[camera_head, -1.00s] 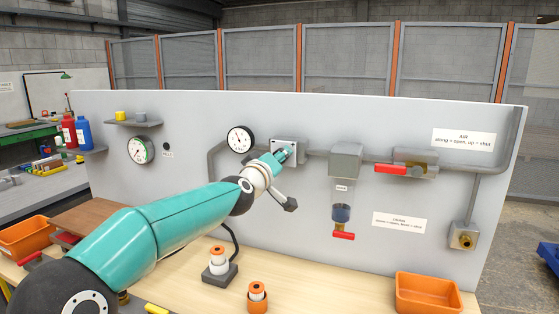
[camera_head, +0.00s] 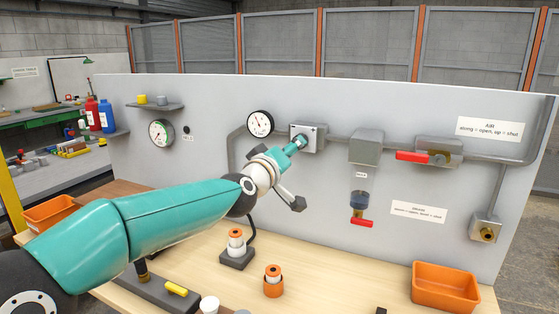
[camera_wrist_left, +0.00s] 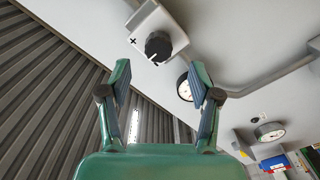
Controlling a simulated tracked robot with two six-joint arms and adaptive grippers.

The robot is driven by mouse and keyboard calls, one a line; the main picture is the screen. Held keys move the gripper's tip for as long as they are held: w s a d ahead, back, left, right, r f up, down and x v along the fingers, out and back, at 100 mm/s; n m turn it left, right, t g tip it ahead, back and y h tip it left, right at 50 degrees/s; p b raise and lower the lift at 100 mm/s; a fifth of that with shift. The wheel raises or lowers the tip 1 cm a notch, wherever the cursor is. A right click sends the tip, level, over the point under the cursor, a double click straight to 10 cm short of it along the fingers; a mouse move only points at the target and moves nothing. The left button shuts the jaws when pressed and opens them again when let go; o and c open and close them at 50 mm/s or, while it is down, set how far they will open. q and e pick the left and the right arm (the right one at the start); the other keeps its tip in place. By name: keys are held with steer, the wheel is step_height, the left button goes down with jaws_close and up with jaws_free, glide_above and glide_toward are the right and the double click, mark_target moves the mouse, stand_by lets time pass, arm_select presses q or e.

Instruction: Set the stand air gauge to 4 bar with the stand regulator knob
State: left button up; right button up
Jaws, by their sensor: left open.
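The regulator (camera_head: 311,147) is a grey box with a pale front plate on the upright panel. My left gripper (camera_head: 301,139) is in front of it and covers its knob in the head view. In the left wrist view the black round knob (camera_wrist_left: 158,46) is seen on its plate, beyond the fingertips. My left gripper (camera_wrist_left: 160,80) is open there, with nothing between its fingers. The white air gauge (camera_head: 260,123) is just left of the regulator; its needle is too small to read. It also shows in the left wrist view (camera_wrist_left: 184,87), partly behind a finger.
A second gauge (camera_head: 161,133) is further left on the panel. A red-handled air valve (camera_head: 412,156) and a drain with a red handle (camera_head: 361,222) are to the right. The bench below holds an orange bin (camera_head: 446,283) and orange-white parts (camera_head: 273,281).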

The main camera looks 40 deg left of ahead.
arm_select(q)
steer(key=v, duration=0.5)
steer(key=shift+s+d, duration=0.1)
steer(key=shift+s, duration=0.25)
steer(key=shift+f, duration=0.1)
